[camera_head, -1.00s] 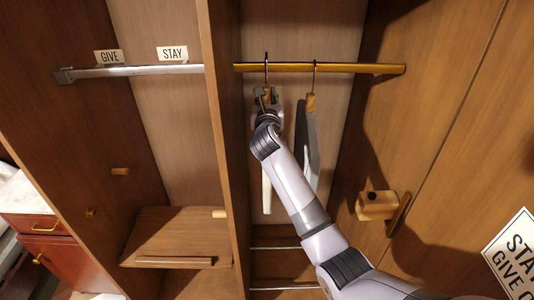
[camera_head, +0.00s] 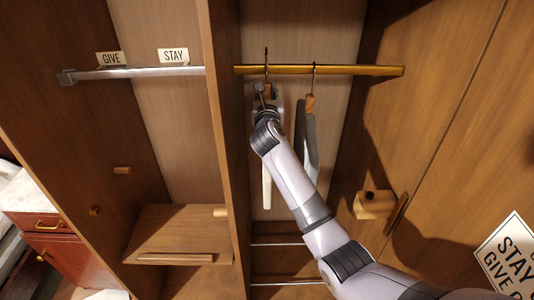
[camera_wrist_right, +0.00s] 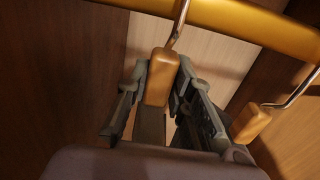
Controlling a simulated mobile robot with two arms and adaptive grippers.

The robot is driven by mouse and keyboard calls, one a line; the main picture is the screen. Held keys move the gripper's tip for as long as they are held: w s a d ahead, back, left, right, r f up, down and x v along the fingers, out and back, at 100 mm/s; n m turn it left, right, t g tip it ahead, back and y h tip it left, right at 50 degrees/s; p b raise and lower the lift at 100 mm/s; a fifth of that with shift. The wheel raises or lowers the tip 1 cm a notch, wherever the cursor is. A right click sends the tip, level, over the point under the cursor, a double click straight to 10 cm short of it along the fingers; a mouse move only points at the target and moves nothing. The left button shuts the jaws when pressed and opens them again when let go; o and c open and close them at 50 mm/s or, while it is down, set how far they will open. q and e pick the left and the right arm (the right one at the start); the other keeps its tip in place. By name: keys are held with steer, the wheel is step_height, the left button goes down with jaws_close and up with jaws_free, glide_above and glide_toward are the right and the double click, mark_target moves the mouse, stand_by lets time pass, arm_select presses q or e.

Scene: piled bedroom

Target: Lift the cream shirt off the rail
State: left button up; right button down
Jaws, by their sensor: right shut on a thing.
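The cream shirt (camera_head: 267,190) hangs below my right gripper, mostly hidden behind my arm; a pale strip of it shows. Its hanger has a wooden block (camera_wrist_right: 162,78) and a metal hook (camera_wrist_right: 181,22). My right gripper (camera_head: 266,92) is shut on that block, just below the brass rail (camera_head: 340,70). In the wrist view the block sits between the two fingers. The hook rises past the rail (camera_wrist_right: 250,22), its tip standing a little above the rail in the head view. I cannot tell whether it touches the rail. My left gripper is not in view.
A grey garment (camera_head: 306,140) hangs close on the right, its hanger block (camera_wrist_right: 252,122) near my right finger. A wooden divider (camera_head: 225,150) stands left.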

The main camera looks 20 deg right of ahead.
steer(key=shift+r, duration=0.1)
steer(key=shift+p+v, duration=1.75)
steer(key=shift+v, duration=0.5)
steer(key=shift+p+v, duration=0.9)
steer(key=shift+v, duration=2.4)
